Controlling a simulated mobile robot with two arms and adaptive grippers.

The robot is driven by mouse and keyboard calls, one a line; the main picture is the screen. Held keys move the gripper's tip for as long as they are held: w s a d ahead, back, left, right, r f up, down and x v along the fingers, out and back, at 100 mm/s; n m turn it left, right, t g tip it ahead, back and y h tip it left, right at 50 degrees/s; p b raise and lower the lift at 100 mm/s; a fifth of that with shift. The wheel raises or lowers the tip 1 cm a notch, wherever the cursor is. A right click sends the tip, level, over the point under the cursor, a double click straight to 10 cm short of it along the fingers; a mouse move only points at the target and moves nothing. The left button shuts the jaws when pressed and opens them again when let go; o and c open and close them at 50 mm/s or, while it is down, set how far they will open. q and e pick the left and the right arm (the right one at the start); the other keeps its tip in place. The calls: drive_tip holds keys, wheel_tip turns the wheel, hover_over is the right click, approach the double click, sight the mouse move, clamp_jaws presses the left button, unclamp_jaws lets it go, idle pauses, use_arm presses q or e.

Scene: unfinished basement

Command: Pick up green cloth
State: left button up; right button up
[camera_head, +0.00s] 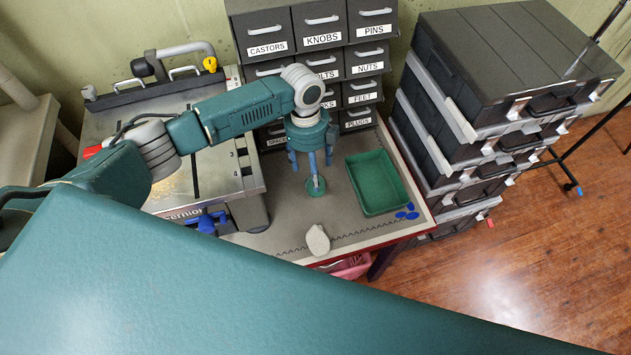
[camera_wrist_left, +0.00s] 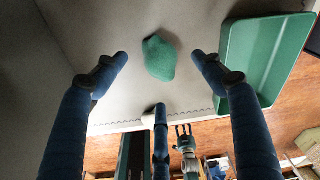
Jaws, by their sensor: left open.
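The green cloth (camera_head: 317,188) is a small crumpled lump on the grey worktop. In the head view a finger hides part of the cloth. A teal and grey hand low in the left wrist view, probably my right gripper (camera_wrist_left: 185,140), is too small to read.
A green tray (camera_head: 378,185) stands right of the cloth, with blue pieces (camera_head: 406,213) by its corner. A pale lump (camera_head: 317,240) lies near the front edge. Labelled drawers (camera_head: 321,40) stand behind, a machine (camera_head: 232,170) left, stacked cases (camera_head: 505,60) right.

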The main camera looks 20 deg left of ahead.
sight(308, 183)
use_arm(q)
drive_tip(key=shift+d+f, duration=0.1)
drive_tip(key=shift+f, duration=0.5)
drive_tip(key=f, duration=0.1)
drive_tip(key=f+p, duration=0.1)
drive_tip(key=f, duration=0.1)
drive_tip(key=f+p, duration=0.1)
drive_tip(key=shift+s+d+f, duration=0.15)
drive_tip(key=shift+d+f, duration=0.1)
drive_tip(key=shift+f, duration=0.15)
drive_tip(key=c, duration=0.8)
drive_tip(key=shift+c, duration=0.4)
use_arm(e)
drive_tip(key=shift+w+a+r, duration=0.15)
drive_tip(key=shift+w+r, duration=0.05)
drive_tip(key=shift+r, duration=0.35)
drive_tip(key=shift+w+a+r, duration=0.1)
drive_tip(key=shift+w+r, duration=0.1)
drive_tip(key=shift+r, duration=0.3)
